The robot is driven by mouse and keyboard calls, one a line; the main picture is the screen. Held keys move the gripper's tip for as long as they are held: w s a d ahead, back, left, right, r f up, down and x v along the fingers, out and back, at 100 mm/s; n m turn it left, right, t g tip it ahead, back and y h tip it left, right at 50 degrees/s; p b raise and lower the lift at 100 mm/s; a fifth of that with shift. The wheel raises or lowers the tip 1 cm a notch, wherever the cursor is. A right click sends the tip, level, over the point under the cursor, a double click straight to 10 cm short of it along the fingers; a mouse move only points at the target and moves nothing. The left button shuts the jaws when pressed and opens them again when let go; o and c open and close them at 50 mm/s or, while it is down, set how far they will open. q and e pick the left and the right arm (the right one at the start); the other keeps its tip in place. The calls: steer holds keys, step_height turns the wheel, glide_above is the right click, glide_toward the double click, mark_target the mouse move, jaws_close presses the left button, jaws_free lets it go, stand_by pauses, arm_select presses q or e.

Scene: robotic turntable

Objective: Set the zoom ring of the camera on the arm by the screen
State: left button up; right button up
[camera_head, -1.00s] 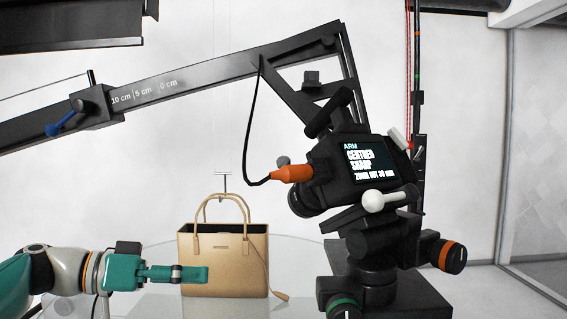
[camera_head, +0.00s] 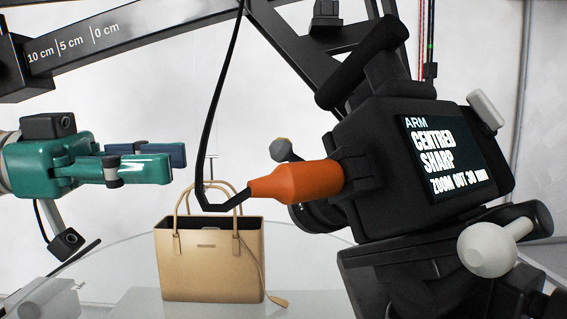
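The black camera (camera_head: 385,150) on the arm fills the right half, close up. Its screen (camera_head: 447,158) reads "ARM", "CENTRED", "SHARP", "ZOOM OUT 30 mm". Its lens (camera_head: 317,216) points down-left below an orange plug (camera_head: 297,181); the plug and body hide part of it, and I cannot make out the zoom ring separately. My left gripper (camera_head: 168,162) comes in from the left, its teal fingers apart and empty, pointing right. It is left of the plug and lens, clear of both. My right gripper is not in view.
A tan handbag (camera_head: 208,262) stands on the glass turntable (camera_head: 108,262) below my gripper. A black cable (camera_head: 215,120) hangs between gripper and camera. The marked black boom (camera_head: 140,30) crosses above. A white-headed knob (camera_head: 487,249) sticks out at lower right.

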mark_target(290, 161)
arm_select(q)
steer(key=d, duration=1.2)
steer(key=shift+w+d+p, duration=0.15)
steer(key=shift+d+p, duration=0.05)
steer(key=shift+p, duration=0.1)
jaws_close()
